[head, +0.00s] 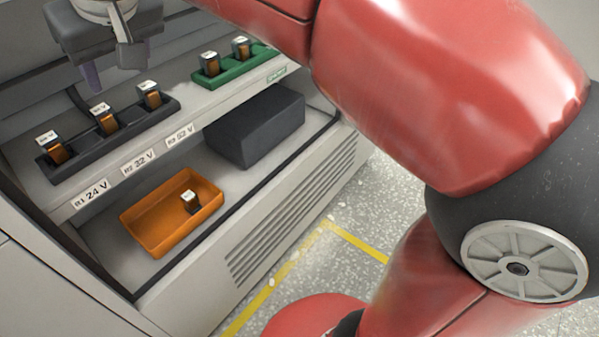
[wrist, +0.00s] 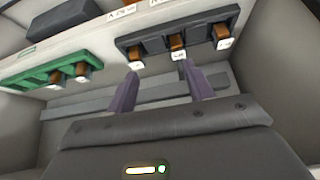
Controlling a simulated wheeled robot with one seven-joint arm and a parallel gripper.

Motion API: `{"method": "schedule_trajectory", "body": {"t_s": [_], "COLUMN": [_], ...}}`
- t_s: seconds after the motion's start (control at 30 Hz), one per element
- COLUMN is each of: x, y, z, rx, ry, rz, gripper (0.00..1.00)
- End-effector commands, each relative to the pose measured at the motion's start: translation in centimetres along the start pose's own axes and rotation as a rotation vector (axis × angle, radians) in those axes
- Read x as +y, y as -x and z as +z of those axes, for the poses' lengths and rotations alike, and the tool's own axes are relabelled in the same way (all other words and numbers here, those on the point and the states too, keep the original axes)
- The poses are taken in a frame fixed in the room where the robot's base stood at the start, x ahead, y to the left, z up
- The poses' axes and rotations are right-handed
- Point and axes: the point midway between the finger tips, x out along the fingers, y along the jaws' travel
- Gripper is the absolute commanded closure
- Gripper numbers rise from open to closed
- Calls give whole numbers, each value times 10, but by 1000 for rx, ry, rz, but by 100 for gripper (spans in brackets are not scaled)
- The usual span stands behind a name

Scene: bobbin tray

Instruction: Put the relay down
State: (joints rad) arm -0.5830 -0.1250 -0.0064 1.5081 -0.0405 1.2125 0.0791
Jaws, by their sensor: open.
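My gripper (head: 108,70) is open above and behind the black rack (head: 120,133); nothing shows between its fingers. In the wrist view my gripper (wrist: 158,68) points toward the black rack (wrist: 155,45). Three relays with white tops and orange-brown bodies stand in that rack: a left relay (head: 54,150), a middle relay (head: 106,122) and a right relay (head: 150,97). The middle relay (wrist: 178,47) shows near one fingertip in the wrist view, apparently apart from it. Another relay (head: 189,202) lies in the orange tray (head: 150,240). Which relay the task means cannot be told.
A green rack (head: 245,68) with two relays stands right of the black rack on the same shelf. Voltage labels (head: 92,192) line the shelf edge. A dark grey box (head: 255,125) sits beside the orange tray on the lower level. My red arm hides the right side.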

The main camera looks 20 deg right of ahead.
Motion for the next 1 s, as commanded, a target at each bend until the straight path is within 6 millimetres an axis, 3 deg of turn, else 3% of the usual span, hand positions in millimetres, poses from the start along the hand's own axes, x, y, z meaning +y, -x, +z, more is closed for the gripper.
{"method": "schedule_trajectory", "body": {"t_s": [0.1, 0.2, 0.4, 0.5, 0.6, 0.7, 1.0], "x": [50, 86, 123, 128, 129, 129, 129], "y": [-1, -7, -30, -41, -49, -52, -53], "z": [55, 116, 239, 280, 304, 313, 313], "rx": [-11, -20, -39, -45, -50, -53, -54], "ry": [-93, -180, -342, -395, -425, -436, -435], "rz": [57, 109, 201, 231, 247, 252, 251], "gripper": [48, 48, 48, 48, 48, 48, 48]}}
